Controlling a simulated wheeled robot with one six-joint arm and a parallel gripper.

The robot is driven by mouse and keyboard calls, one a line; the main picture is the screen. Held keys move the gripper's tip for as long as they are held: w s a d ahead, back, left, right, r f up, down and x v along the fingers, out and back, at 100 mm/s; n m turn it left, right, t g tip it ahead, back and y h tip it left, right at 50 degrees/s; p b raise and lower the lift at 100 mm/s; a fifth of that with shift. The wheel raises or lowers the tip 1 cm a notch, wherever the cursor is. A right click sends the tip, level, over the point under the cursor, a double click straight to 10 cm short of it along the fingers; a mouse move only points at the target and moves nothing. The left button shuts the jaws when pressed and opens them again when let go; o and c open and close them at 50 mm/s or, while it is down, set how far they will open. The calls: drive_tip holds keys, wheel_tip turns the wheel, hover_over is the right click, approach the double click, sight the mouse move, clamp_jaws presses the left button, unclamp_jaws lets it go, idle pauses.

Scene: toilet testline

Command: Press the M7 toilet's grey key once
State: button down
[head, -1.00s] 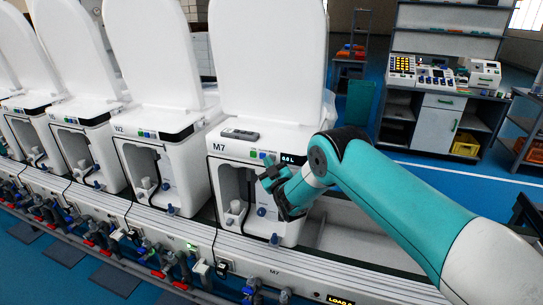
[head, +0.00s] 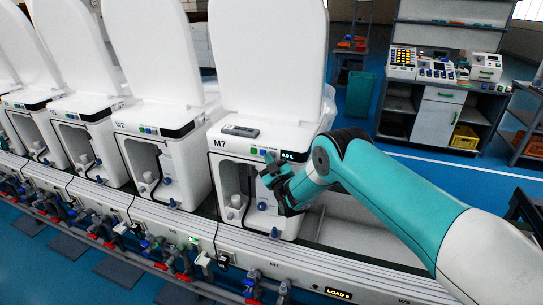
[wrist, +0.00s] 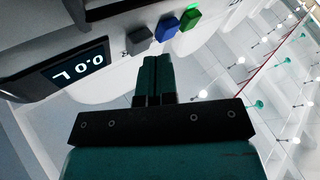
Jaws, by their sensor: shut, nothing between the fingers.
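The M7 toilet (head: 228,144) is white, with a raised lid and a small display reading 0.0 L. Its grey key (wrist: 138,40) shows in the wrist view, left of a blue key (wrist: 166,27) and a green key (wrist: 190,17), beside the display (wrist: 73,68). My gripper (wrist: 157,58) is shut and empty. In the wrist view its fingertips lie just below the grey and blue keys; I cannot tell whether they touch. In the head view my gripper (head: 269,160) is at the front of M7, by its key row, and partly covers it.
A dark handset (head: 240,131) lies on top of M7. The W2 toilet (head: 150,140) stands to the left in a row of others. A rail with valves and hoses (head: 190,255) runs below. A workbench (head: 437,110) stands behind on the right, beyond open blue floor.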

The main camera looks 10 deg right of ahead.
drive_tip(key=shift+w+d+f, duration=0.1)
drive_tip(key=shift+w+d, duration=0.15)
drive_tip(key=shift+w, duration=0.1)
idle(0.3)
idle(0.6)
drive_tip(key=shift+g, duration=0.9)
drive_tip(key=r, duration=0.1)
drive_tip(key=a+r, duration=0.1)
drive_tip(key=r, duration=0.1)
drive_tip(key=w+a+r, duration=0.1)
drive_tip(key=r, duration=0.1)
drive_tip(key=s+a+r+m+g+y, duration=0.1)
drive_tip(key=s+a+r+g, duration=0.25)
drive_tip(key=s+r, duration=0.35)
drive_tip(key=s+a+r+g+y, duration=0.1)
drive_tip(key=s+a+r+g, duration=0.1)
drive_tip(key=s+r+g, duration=0.35)
drive_tip(key=s+d+r+g, duration=0.1)
drive_tip(key=s+g, duration=0.2)
drive_tip(key=s, duration=1)
drive_tip(key=s+d+r+g+h, duration=0.1)
drive_tip(key=s+r+g, duration=0.1)
drive_tip(key=s, duration=1.1)
drive_tip(key=s+d+r+g, duration=0.2)
drive_tip(key=s+g, duration=0.3)
drive_tip(key=s, duration=0.9)
drive_tip(key=shift+n+h, duration=0.3)
